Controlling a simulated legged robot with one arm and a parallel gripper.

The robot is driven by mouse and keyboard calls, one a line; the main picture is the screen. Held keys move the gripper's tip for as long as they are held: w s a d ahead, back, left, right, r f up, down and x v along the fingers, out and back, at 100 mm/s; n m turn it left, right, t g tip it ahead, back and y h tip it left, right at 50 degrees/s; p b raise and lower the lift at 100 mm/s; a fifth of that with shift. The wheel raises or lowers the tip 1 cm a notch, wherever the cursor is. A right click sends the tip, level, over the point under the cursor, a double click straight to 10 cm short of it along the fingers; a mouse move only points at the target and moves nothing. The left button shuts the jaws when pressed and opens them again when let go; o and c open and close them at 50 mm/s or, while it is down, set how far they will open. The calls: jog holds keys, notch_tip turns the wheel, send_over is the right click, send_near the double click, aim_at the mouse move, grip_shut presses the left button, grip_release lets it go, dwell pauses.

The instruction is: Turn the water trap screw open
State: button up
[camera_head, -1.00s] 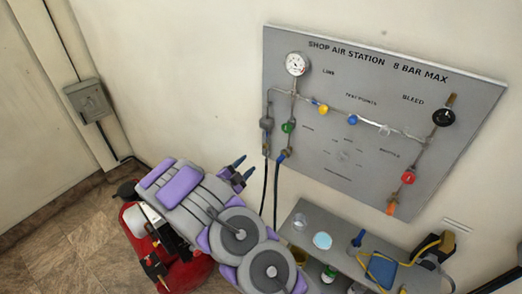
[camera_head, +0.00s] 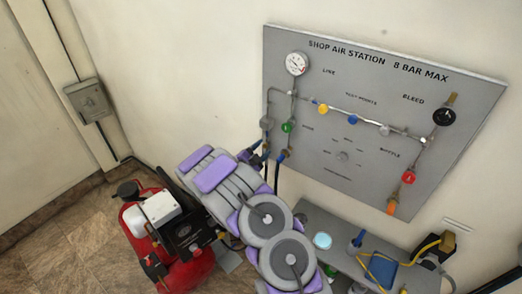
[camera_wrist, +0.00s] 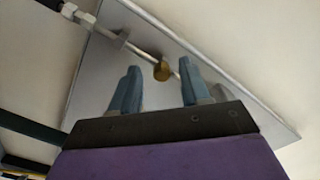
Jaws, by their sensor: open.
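The grey panel (camera_head: 375,75) is on the wall, with a small dark grey body, likely the water trap (camera_head: 267,124), near its lower left edge. In the wrist view a round brass knob (camera_wrist: 162,70), likely the trap's screw, sits at the end of a thin metal pipe (camera_wrist: 142,46). My gripper (camera_head: 258,148) is just below the grey body and hides what lies under it. In the wrist view my gripper (camera_wrist: 160,68) is open, its two blue-grey fingers apart. The brass knob appears between the fingertips; I cannot tell how far beyond them it is.
Dark hoses hang below the panel. A red compressor (camera_head: 188,268) stands on the floor at left, and a grey shelf (camera_head: 300,212) with several items is at lower right.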

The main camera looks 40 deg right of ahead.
jog(key=shift+c, duration=0.3)
grip_shut()
